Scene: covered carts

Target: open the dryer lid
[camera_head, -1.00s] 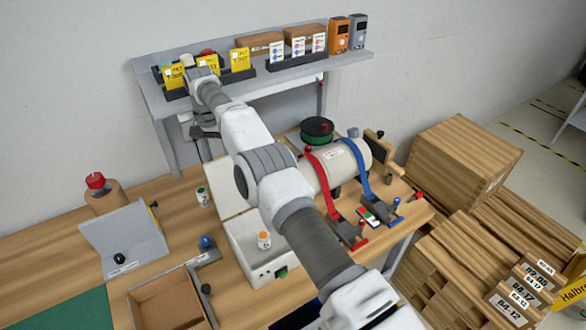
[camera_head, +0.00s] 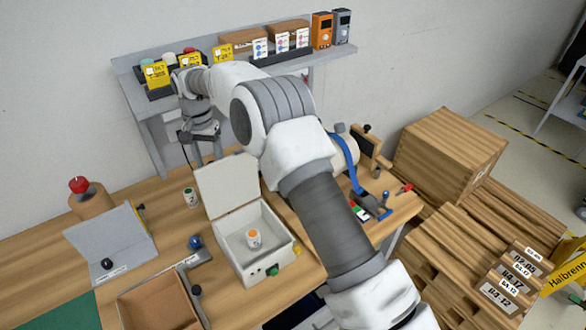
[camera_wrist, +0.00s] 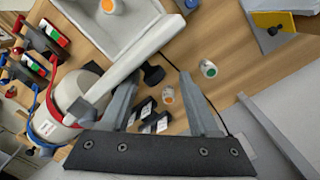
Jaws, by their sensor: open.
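The dryer is a cream box (camera_head: 283,247) on the wooden bench, with a green switch on its front. Its lid (camera_head: 226,187) stands up at the back edge, raised and leaning back, so the box is open. An orange-capped vial (camera_head: 254,239) stands inside. In the wrist view, the lid (camera_wrist: 135,65) shows nearly edge-on as a pale slanting strip, beside the open box (camera_wrist: 128,38). My gripper (camera_wrist: 160,76) is open with nothing between its fingers. In the head view it hangs behind and left of the lid, near the shelf; its fingertips are unclear there.
A shelf (camera_head: 285,66) with yellow cards and boxes is above the bench. A capped vial (camera_head: 190,197) stands left of the lid. A grey hinged case (camera_head: 112,243) and wooden tray (camera_head: 160,300) lie further left. A strapped cream cylinder (camera_wrist: 75,95) is on the other side.

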